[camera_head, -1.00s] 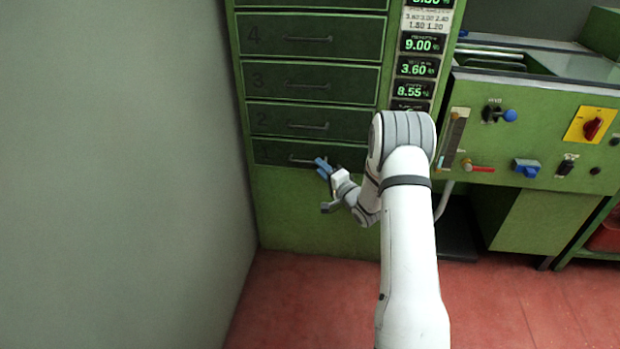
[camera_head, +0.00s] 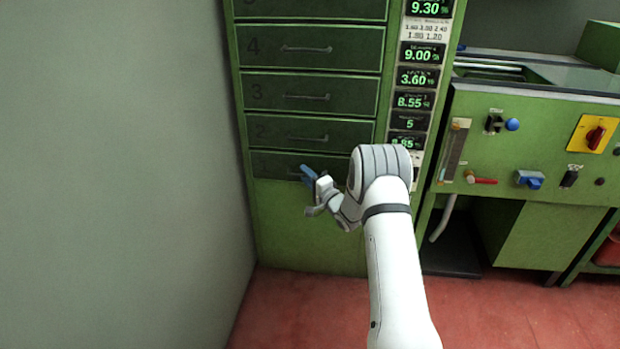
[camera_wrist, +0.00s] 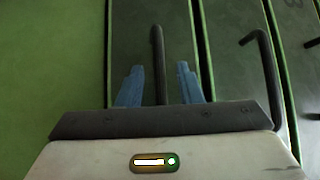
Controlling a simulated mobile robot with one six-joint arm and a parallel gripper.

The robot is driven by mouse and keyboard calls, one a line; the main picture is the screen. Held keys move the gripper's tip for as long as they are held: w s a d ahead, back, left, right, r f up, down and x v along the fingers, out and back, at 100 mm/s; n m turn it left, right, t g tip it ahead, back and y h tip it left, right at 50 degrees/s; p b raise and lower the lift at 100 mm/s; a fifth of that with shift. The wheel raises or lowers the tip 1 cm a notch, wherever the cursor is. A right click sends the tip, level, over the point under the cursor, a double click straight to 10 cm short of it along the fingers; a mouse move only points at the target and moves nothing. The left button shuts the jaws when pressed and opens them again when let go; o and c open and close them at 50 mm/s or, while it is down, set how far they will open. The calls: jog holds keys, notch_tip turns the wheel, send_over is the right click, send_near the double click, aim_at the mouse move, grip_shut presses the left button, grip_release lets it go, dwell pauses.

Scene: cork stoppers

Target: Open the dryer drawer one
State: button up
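Dryer drawer one (camera_head: 272,163) is the lowest green drawer of the tall cabinet in the head view, and its front looks flush and shut. Its dark bar handle (camera_wrist: 157,45) stands out from the drawer front in the wrist view. My gripper (camera_head: 308,174) is at this handle and hides much of it in the head view. In the wrist view my gripper (camera_wrist: 160,70) has its two blue fingers apart, one on each side of the handle. A gap shows between the handle and each finger. Nothing is gripped.
Drawer two (camera_head: 280,131) with its own handle (camera_wrist: 262,70) lies just above. Display panels (camera_head: 415,78) run down the cabinet's right side. A grey wall (camera_head: 120,170) stands close at left. A green control panel (camera_head: 530,140) is at right. The red floor (camera_head: 300,310) in front is clear.

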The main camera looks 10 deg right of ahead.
grip_shut()
dwell(0.5)
